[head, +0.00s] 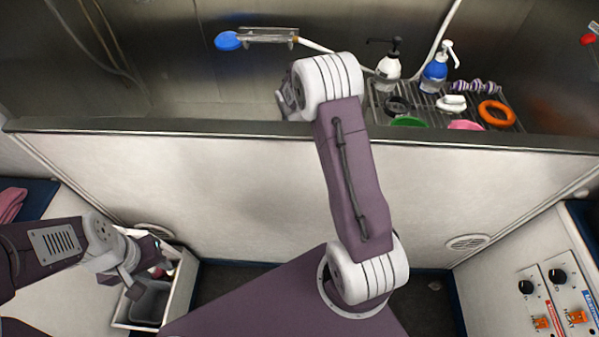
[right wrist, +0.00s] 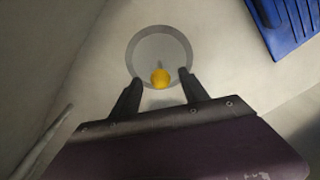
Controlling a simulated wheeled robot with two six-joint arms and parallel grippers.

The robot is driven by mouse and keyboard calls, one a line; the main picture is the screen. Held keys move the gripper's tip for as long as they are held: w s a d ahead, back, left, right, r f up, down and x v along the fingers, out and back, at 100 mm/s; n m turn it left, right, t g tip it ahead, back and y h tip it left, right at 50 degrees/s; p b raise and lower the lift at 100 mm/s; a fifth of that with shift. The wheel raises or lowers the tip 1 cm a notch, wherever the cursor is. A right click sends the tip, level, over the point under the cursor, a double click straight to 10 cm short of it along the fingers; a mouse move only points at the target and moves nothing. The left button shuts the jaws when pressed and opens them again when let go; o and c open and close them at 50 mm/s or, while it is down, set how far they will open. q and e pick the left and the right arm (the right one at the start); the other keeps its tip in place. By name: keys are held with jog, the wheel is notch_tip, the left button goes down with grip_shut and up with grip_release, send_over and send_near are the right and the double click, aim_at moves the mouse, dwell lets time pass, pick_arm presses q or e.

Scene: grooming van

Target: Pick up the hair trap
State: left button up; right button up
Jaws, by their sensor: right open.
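The hair trap (right wrist: 143,47) shows in the right wrist view as a round grey disc with a darker rim and a yellow knob (right wrist: 160,78) near its lower edge. It lies on the pale tub floor. My right gripper (right wrist: 160,76) is open, with its two dark fingers on either side of the knob in the picture. I see no contact, and the height gap is unclear. In the head view the tub's front wall hides the right gripper and the trap. My left gripper (head: 137,272) is over a white open drawer at lower left; its jaws are unclear.
The tub's front wall (head: 250,170) stands under my right arm. A rack (head: 385,115) with bottles, an orange ring (head: 496,113) and brushes is at the right. A blue slatted mat (right wrist: 290,25) lies near the trap. The drawer (head: 185,285) holds a grey bin (head: 152,302).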

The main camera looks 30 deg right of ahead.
jog(key=f, duration=0.2)
jog(key=f+b, duration=0.1)
jog(key=f, duration=0.1)
jog(key=shift+w+d+f, duration=0.15)
jog(key=shift+d+f, duration=0.05)
jog(key=shift+f, duration=0.1)
jog(key=shift+r, duration=0.15)
grip_shut()
jog(key=shift+r, duration=0.1)
